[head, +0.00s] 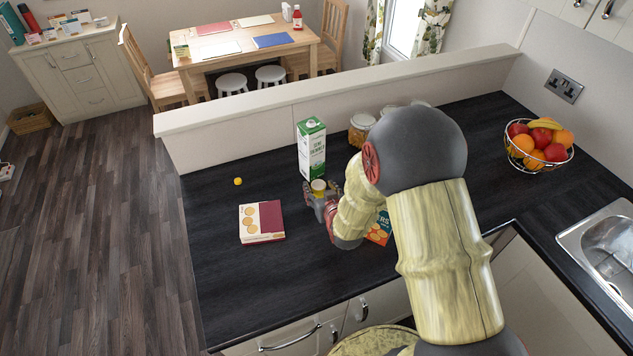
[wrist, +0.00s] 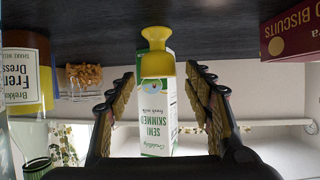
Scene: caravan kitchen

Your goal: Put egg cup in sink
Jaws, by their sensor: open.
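A yellow egg cup (head: 318,185) stands on the dark worktop, in front of the milk carton. In the wrist view, which is upside down, the egg cup (wrist: 157,64) is centred, foot on the worktop. My gripper (head: 319,196) is low over the worktop at the egg cup. In the wrist view its fingers (wrist: 160,82) are spread on either side of the cup's line, with a gap visible at each side. Whether the tips reach past the cup is unclear. The metal sink (head: 590,238) is at the right edge, partly cut off.
A milk carton (head: 311,148) stands close behind the egg cup. A biscuit box (head: 262,222) lies to the left, with a small yellow object (head: 238,181) beyond it. Jars (head: 361,128) and another box (head: 379,229) are near my arm. A fruit basket (head: 539,146) stands at right.

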